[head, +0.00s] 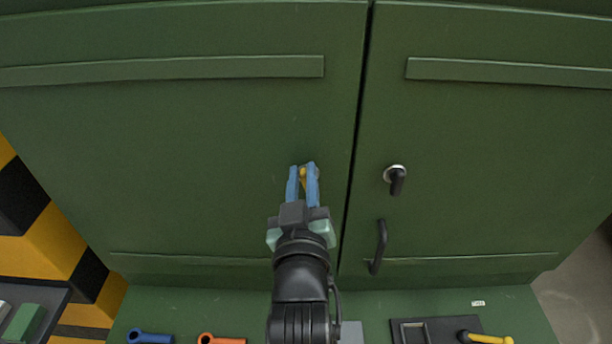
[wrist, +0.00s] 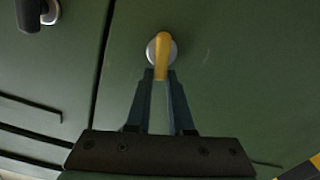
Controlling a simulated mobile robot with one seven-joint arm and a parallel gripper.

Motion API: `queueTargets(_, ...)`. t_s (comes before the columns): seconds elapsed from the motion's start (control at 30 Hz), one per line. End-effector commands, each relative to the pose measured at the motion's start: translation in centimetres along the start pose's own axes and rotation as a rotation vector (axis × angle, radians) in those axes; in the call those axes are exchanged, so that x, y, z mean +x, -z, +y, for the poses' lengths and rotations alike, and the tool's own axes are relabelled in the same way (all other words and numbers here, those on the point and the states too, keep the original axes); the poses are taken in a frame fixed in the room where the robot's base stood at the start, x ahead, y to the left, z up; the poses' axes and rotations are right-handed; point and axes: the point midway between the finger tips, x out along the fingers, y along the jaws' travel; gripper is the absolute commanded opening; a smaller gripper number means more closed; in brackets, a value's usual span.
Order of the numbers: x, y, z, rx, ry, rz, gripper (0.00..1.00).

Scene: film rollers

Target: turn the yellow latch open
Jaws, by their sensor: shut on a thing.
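The yellow latch (head: 303,173) is on the left green door, near the door gap. It also shows in the wrist view (wrist: 162,52), mounted on a round silver base (wrist: 151,50) and pointing down toward my gripper. My gripper (head: 303,172) has two blue fingers, one on each side of the latch handle. In the wrist view the fingertips (wrist: 161,76) are shut on the lower end of the yellow handle. The fingers partly hide the latch in the head view.
A black latch (head: 397,180) and a black pull handle (head: 379,247) are on the right door. Below the doors lie a blue handle (head: 150,337), an orange handle (head: 221,339) and a yellow-and-black handle (head: 487,337). A yellow-and-black striped surface (head: 48,235) stands at left.

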Motion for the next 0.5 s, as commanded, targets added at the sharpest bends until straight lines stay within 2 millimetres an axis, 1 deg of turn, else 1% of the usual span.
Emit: queueTargets(0.5,0.0,-0.3,-1.2,-0.492,0.000,-0.001,0.00)
